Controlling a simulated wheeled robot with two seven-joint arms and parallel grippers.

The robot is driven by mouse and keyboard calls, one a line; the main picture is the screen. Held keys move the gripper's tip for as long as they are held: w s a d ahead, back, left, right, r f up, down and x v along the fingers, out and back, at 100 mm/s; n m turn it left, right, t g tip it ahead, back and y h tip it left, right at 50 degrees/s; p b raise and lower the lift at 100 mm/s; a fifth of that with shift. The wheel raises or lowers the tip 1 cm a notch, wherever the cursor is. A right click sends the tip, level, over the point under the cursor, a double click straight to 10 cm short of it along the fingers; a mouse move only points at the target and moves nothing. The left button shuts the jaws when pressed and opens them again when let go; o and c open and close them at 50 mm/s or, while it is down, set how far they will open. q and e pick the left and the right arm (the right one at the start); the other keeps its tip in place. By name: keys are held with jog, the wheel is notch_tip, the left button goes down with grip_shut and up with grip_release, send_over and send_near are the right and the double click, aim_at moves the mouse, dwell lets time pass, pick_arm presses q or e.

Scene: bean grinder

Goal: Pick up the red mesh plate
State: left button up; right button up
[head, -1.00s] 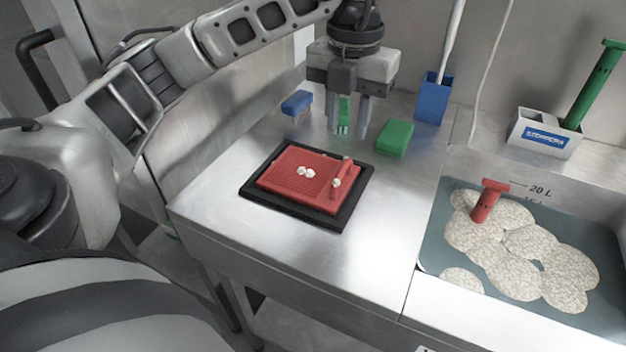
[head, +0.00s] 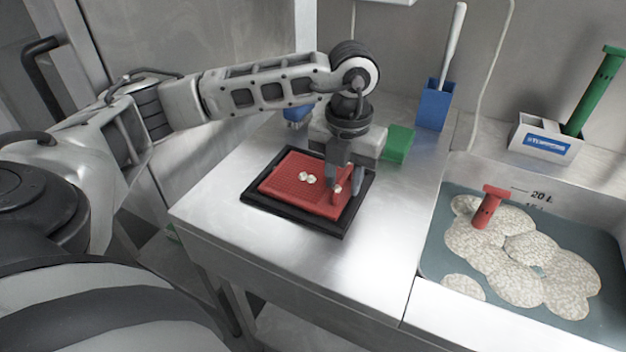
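The red mesh plate (head: 290,177) lies flat on a black tray (head: 275,208) on the steel table. Small white pieces (head: 308,177) rest on its mesh. My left gripper (head: 343,192) points down over the plate's right end, with its two fingers apart at the raised red handle there. The handle is mostly hidden by the fingers, and I cannot tell whether they touch it. A small white piece shows between the fingers. My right gripper is not in view.
A green block (head: 397,145) and a blue brush (head: 297,115) lie behind the tray. A blue holder (head: 434,106) stands at the back. The table's front is clear.

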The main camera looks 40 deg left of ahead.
pick_arm(q)
jog(key=shift+c, duration=0.3)
grip_shut()
jog(key=shift+r, duration=0.15)
